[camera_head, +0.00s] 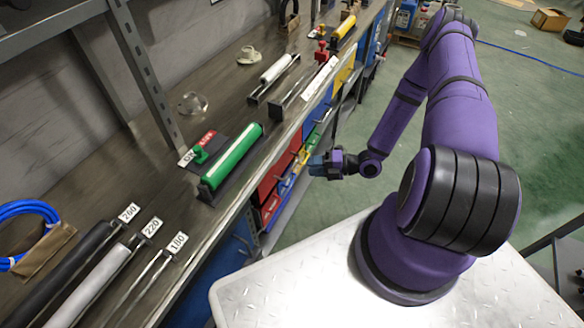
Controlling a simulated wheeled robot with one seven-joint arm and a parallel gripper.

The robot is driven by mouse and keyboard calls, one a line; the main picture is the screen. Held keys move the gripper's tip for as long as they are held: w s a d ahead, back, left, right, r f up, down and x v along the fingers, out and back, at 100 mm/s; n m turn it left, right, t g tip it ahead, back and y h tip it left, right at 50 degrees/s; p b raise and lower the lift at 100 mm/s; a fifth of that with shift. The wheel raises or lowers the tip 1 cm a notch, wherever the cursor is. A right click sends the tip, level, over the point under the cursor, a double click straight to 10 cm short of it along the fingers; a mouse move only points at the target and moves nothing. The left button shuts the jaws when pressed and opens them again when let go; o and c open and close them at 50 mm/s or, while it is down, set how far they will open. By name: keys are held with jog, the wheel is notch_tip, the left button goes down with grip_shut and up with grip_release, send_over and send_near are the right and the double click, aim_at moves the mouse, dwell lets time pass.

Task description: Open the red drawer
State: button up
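Red drawer fronts (272,178) show in the face of the workbench, below its front edge, left of my gripper. They are seen at a steep angle and look closed. Small blue, yellow and green parts (303,154) stick out beside them. My gripper (314,166) is at the end of the purple arm, in front of the drawers and just right of these coloured parts. It is small and dark here, so I cannot tell whether its fingers are apart or whether it touches anything.
A long workbench (150,128) runs diagonally. On it are a green cylinder (232,155) in a black holder, a white cylinder (276,69) and labelled rods (95,285). Blue and yellow fronts (316,112) are farther along. Green floor (535,120) is open to the right.

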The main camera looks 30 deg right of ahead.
aim_at(292, 167)
jog(key=x, duration=0.7)
jog(key=shift+w+a+f, duration=0.1)
jog(key=shift+w+a, duration=0.1)
jog(key=shift+a, duration=0.05)
grip_shut()
